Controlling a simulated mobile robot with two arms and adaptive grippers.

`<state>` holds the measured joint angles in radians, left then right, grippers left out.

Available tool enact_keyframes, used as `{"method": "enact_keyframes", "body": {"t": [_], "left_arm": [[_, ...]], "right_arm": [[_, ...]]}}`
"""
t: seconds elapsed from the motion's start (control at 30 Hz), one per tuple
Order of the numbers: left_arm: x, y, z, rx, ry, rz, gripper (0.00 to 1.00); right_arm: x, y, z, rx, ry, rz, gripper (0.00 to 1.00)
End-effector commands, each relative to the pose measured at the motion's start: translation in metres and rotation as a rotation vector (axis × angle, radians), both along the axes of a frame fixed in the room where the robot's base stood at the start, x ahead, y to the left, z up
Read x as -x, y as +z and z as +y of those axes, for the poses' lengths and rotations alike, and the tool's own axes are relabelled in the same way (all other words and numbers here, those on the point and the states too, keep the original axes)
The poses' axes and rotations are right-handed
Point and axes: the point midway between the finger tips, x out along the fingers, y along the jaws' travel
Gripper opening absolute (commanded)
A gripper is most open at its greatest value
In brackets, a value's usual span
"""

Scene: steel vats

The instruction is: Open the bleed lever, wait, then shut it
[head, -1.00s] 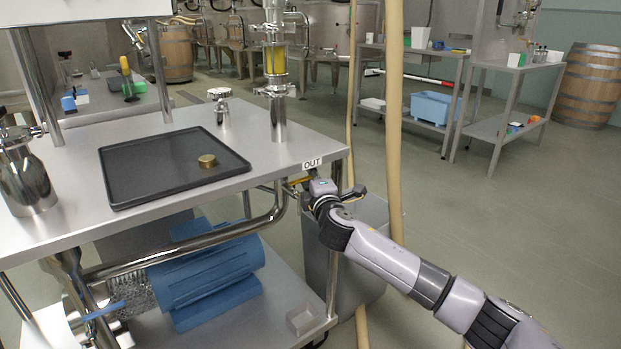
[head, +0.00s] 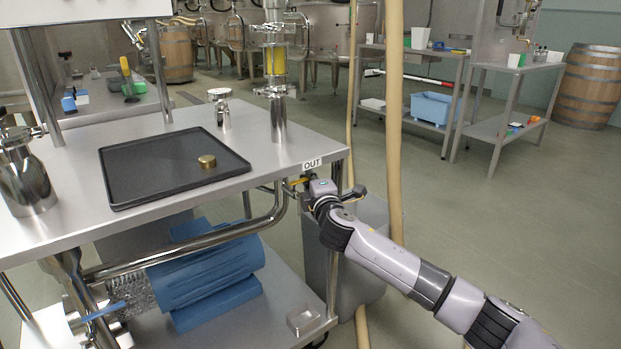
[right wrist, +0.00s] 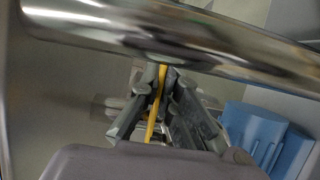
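The bleed lever (head: 298,181) is a thin yellow handle below the OUT label (head: 312,164) at the right corner of the steel table. It shows as a yellow strip in the right wrist view (right wrist: 152,118). My right gripper (head: 305,184) is at the lever, mostly hidden by its own wrist in the head view. In the right wrist view its two grey fingers (right wrist: 160,88) lie on either side of the strip, close against it, and look shut on it. The lever's pivot is hidden. My left gripper is not in view.
A polished pipe (right wrist: 190,45) crosses just beyond the fingers. The steel table (head: 265,155) carries a black tray (head: 140,180) with a brass piece (head: 207,161). A grey bin (head: 365,235) stands under the corner, and a tan hose (head: 394,120) hangs close by. Floor at right is clear.

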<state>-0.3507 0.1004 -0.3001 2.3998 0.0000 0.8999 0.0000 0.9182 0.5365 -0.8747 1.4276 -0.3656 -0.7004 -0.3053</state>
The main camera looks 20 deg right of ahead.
Motion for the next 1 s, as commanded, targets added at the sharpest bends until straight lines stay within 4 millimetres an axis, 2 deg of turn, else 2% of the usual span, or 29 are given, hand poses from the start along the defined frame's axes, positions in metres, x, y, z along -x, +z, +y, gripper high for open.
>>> {"method": "enact_keyframes", "body": {"t": [0.37,1.0], "left_arm": [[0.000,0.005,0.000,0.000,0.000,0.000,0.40],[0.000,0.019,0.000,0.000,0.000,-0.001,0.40]], "right_arm": [[0.004,-0.001,0.001,-0.002,-0.064,0.004,0.00],[0.025,-0.002,0.000,-0.002,-0.462,0.005,0.00]]}}
